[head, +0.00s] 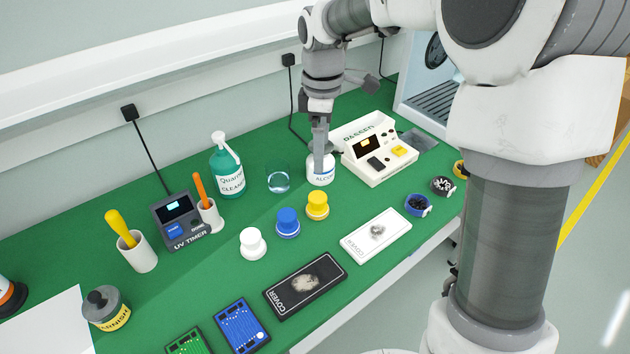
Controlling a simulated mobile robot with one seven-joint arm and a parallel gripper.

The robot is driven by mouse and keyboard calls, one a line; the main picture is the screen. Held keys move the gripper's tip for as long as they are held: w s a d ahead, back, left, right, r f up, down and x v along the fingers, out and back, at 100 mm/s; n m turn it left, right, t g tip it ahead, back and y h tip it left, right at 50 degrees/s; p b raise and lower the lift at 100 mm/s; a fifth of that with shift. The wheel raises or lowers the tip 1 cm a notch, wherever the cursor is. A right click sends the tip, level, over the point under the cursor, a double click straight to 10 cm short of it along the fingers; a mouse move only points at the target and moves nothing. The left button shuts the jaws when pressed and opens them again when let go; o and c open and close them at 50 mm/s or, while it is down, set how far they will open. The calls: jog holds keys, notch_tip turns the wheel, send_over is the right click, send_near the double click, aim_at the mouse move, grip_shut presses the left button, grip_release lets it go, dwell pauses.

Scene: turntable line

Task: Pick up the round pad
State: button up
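No thing here is plainly marked as the round pad. White (253,244), blue (288,223) and yellow (317,206) round knobbed pieces stand in a row. My gripper (319,158) points down at the top of the white ALCOHOL bottle (321,176), overlapping it in view. Contact and finger opening cannot be made out.

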aim_at(318, 196)
notch_tip(318, 196, down, 12)
jog(key=shift+w+a+f+b, duration=0.1)
jog(key=shift+f+b, duration=0.05)
jog(key=shift+b, duration=0.75)
jog(key=shift+w+a+f+b, duration=0.1)
jog(key=shift+w+f+b, duration=0.1)
jog(key=shift+f, duration=1.15)
jog(key=shift+w+a+f+b, duration=0.1)
jog(key=shift+w+f+b, duration=0.1)
jog(key=shift+f, duration=1.15)
jog(key=c, duration=1.4)
jog(key=shift+r, duration=0.2)
jog(key=shift+r, duration=0.6)
notch_tip(318, 196, up, 3)
jog(key=shift+f+p, duration=0.1)
jog(key=shift+p, duration=0.3)
jog(key=s+d+r, duration=0.2)
jog(key=s, duration=0.1)
jog(key=s+d+r, duration=0.2)
jog(key=s, duration=0.1)
jog(key=s+d+r+p, duration=0.1)
jog(key=s+d+r, duration=0.1)
jog(key=s, duration=0.2)
jog(key=shift+r, duration=0.35)
